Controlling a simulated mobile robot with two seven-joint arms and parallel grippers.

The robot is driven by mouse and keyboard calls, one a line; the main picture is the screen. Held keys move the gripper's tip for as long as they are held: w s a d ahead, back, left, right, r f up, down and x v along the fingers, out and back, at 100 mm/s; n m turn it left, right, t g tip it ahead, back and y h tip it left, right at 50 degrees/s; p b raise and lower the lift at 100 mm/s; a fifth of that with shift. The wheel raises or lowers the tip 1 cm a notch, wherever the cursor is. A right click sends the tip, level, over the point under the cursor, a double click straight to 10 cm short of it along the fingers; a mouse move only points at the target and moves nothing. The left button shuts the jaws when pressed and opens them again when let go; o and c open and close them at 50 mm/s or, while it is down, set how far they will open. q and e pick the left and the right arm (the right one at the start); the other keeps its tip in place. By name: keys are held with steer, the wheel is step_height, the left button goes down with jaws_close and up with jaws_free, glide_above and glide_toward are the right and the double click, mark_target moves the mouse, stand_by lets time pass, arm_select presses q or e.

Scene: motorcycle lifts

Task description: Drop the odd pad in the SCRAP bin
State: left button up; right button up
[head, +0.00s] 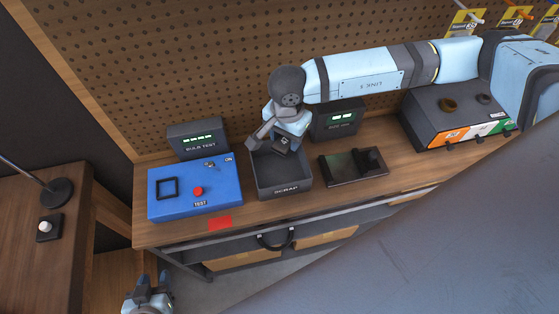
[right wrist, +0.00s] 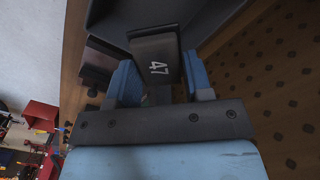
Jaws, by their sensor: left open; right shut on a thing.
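The SCRAP bin (head: 298,187) is a dark open box on the workbench, with its label on the front wall. My right gripper (head: 283,143) points down over the bin's opening. It is shut on a dark pad (right wrist: 153,48) marked "47", held between the blue fingers in the right wrist view. In the head view only a small dark part of the pad shows, and whether it touches the bin cannot be told. My left gripper (head: 148,297) is open and empty at the bottom left, low in front of the bench.
A blue test box (head: 180,205) with a red button stands left of the bin, and a dark tray-like device (head: 352,168) stands right. Two displays (head: 197,139) stand behind. A box with coloured labels (head: 455,125) is further right. A pegboard backs the bench.

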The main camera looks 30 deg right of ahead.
steer(key=o, duration=1)
steer(key=shift+o, duration=0.2)
steer(key=shift+r, duration=0.15)
step_height(320, 180, up, 14)
steer(key=b, duration=0.2)
steer(key=shift+b, duration=0.3)
steer(key=shift+f, duration=0.25)
